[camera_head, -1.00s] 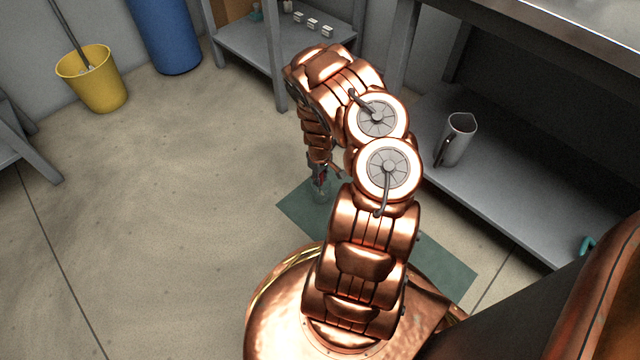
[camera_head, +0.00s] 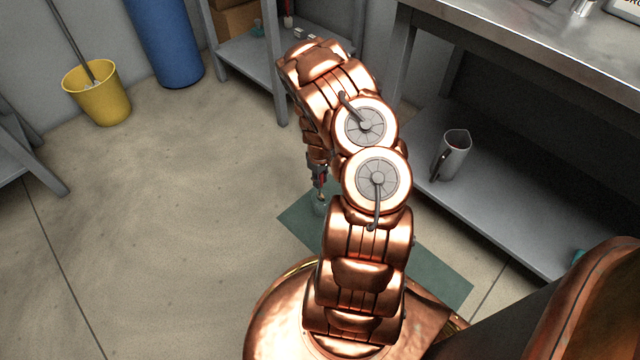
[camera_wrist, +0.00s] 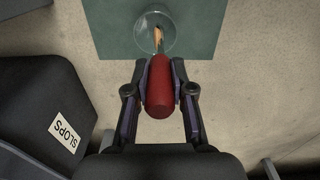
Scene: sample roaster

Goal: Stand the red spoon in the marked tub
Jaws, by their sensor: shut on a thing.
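My gripper (camera_wrist: 161,78) is shut on the red handle of the spoon (camera_wrist: 160,95) in the wrist view. The spoon's thin golden-brown end points away from my gripper and overlaps a clear round glass vessel (camera_wrist: 143,35) on a green mat. In the head view my gripper (camera_head: 318,180) is above the glass vessel (camera_head: 319,206). I cannot tell whether the spoon's end is inside the glass or above it. A dark box-like container (camera_wrist: 30,90) labelled SLOPS shows at the left of the wrist view.
The green mat (camera_head: 440,268) lies on the floor. A metal jug (camera_head: 453,156) stands on the low shelf (camera_head: 500,212) at right. A yellow bucket (camera_head: 98,97) and a blue cylinder (camera_head: 165,45) stand at the back left. The floor left of the mat is clear.

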